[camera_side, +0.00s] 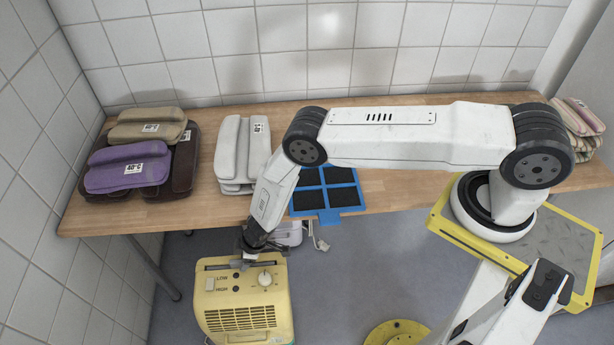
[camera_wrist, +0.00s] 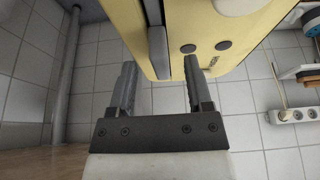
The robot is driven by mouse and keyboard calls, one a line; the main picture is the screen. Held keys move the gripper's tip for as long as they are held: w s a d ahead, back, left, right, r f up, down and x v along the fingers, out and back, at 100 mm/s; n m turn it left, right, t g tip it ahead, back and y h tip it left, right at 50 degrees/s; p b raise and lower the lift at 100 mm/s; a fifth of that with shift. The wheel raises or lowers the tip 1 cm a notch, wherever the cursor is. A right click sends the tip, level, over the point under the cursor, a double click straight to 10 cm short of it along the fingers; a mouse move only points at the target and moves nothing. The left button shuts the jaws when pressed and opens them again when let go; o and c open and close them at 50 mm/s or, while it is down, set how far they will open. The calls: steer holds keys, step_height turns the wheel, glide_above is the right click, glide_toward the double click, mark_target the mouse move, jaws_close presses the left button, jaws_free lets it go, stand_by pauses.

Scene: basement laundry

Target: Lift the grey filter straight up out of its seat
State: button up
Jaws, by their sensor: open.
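The yellow appliance (camera_side: 243,312) stands below the front edge of the wooden table, with LOW and HIGH labels and a white knob on its top. In the wrist view its yellow body (camera_wrist: 228,42) fills the upper middle. A narrow grey strip, which looks like the grey filter (camera_wrist: 158,50), sits in a dark slot there. My gripper (camera_wrist: 160,68) is open, its two fingers on either side of the strip with gaps. In the side view my gripper (camera_side: 245,260) is at the back of the appliance's top; its fingertips and the filter are largely hidden there.
A blue tray (camera_side: 344,197) with dark panels lies on the wooden table (camera_side: 400,190). Folded textiles (camera_side: 130,172) and a pale stack (camera_side: 240,150) are on its left part. A white socket strip (camera_wrist: 292,115) is at right in the wrist view. Tiled walls close the back and left.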

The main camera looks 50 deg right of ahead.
steer(key=shift+x, duration=0.85)
jaws_close()
